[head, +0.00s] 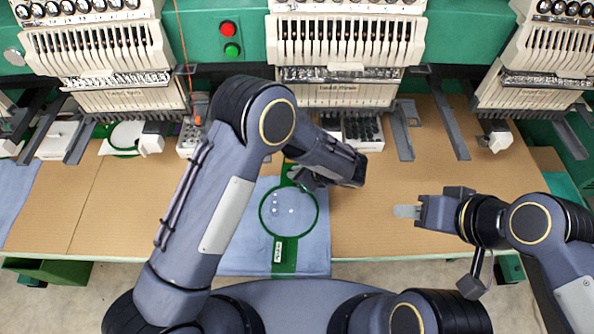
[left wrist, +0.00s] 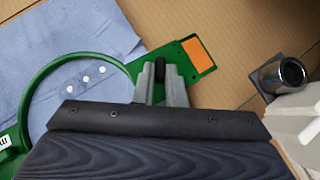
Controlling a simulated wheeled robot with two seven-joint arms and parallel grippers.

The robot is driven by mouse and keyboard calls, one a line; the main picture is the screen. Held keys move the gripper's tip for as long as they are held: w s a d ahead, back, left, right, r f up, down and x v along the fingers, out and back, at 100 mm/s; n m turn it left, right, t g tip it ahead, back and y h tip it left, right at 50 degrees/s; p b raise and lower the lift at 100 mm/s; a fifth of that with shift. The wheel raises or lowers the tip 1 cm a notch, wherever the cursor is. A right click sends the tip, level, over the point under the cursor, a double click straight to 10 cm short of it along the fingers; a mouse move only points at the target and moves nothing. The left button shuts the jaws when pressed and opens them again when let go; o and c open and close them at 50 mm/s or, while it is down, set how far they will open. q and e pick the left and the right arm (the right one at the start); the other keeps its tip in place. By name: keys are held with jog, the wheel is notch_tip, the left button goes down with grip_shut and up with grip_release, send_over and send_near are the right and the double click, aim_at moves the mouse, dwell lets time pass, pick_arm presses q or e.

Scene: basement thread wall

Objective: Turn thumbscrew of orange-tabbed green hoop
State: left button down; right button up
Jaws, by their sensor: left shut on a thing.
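The green hoop (head: 318,211) lies on a blue cloth (head: 240,225) at the front middle of the table, with white dots inside it. In the left wrist view the green hoop (left wrist: 48,73) has a green bracket with an orange tab (left wrist: 198,55). My left gripper (head: 303,181) is at the hoop's far side. In the left wrist view its two grey fingers (left wrist: 160,78) are shut on the black thumbscrew (left wrist: 160,69), beside the orange tab. My right gripper (head: 407,212) is over the bare table to the right, apart from the hoop; its finger gap does not show.
Embroidery machine heads (head: 345,45) stand along the back, with grey arms reaching over the brown table (head: 385,235). A metal cylinder (left wrist: 292,72) stands near the orange tab. The table's right middle is clear.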

pick_arm(q)
jog(key=shift+s+a+f+m+t+h+b, duration=0.15)
jog(key=shift+m+t+h+b, duration=0.25)
jog(key=shift+m+b, duration=0.45)
jog(key=m+t+h+b, duration=0.1)
jog(key=m+b, duration=0.1)
jog(key=b, duration=0.1)
jog(key=m+t+h+b, duration=0.1)
jog(key=m+h+b, duration=0.1)
jog(key=b, duration=0.1)
jog(key=a+m+h+b, duration=0.1)
jog(key=m+h+b, duration=0.1)
jog(key=m+b, duration=0.1)
jog(key=shift+s+f+t+b, duration=0.1)
jog(key=shift+s+t+b, duration=0.15)
jog(key=shift+t+b, duration=0.2)
jog(key=shift+a+r+m+h+b, duration=0.1)
jog(key=shift+a+m+h+b, duration=0.05)
jog(key=shift+m+h+b, duration=0.45)
jog(key=shift+a+r+m+h+b, duration=0.1)
jog(key=shift+m+h+b, duration=0.3)
jog(key=shift+m+b, duration=0.3)
jog(key=shift+m, duration=0.25)
jog(key=c, duration=1.5)
grip_release()
jog(key=shift+s+r, duration=0.1)
jog(key=shift+r, duration=0.05)
